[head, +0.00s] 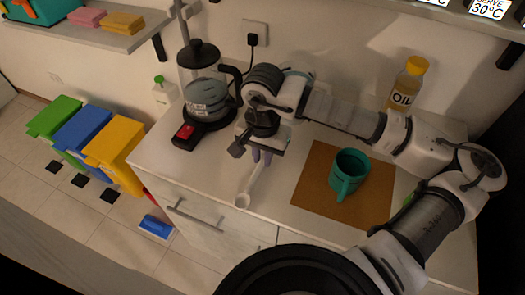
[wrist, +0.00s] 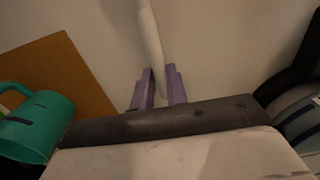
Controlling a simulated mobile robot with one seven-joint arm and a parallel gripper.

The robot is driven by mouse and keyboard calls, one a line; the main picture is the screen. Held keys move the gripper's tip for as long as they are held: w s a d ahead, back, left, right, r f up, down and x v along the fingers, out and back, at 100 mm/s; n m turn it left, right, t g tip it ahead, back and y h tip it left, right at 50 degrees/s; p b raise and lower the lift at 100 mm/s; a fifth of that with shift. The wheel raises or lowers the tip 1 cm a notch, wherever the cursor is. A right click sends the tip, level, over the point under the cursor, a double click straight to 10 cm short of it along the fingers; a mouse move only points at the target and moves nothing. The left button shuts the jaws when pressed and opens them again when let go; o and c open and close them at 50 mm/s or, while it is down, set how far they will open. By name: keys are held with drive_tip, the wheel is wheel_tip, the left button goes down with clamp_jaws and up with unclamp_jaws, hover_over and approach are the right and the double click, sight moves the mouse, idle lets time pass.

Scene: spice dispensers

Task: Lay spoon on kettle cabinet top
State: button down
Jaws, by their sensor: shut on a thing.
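My gripper (head: 262,156) is shut on a white spoon (head: 249,185). It is over the front middle of the kettle cabinet top (head: 270,210), pointing down. The spoon's bowl end hangs toward the front edge of the top. In the wrist view, the purple fingers of my gripper (wrist: 161,86) close around the spoon's handle (wrist: 150,40), which runs up out of the frame. I cannot tell whether the spoon touches the surface. The glass kettle (head: 208,95) with a black lid stands at the back left of the top.
A teal mug (head: 348,172) stands on a brown mat (head: 313,190) to the right. An oil bottle (head: 407,84) is at the back right. A red-and-black device (head: 186,135) sits before the kettle. Coloured bins (head: 115,140) stand on the floor at left.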

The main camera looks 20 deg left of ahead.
drive_tip(key=shift+f, duration=0.1)
drive_tip(key=c, duration=1.3)
unclamp_jaws()
wheel_tip(320, 180, up, 14)
drive_tip(key=shift+f+b, duration=0.1)
drive_tip(key=shift+b, duration=1.15)
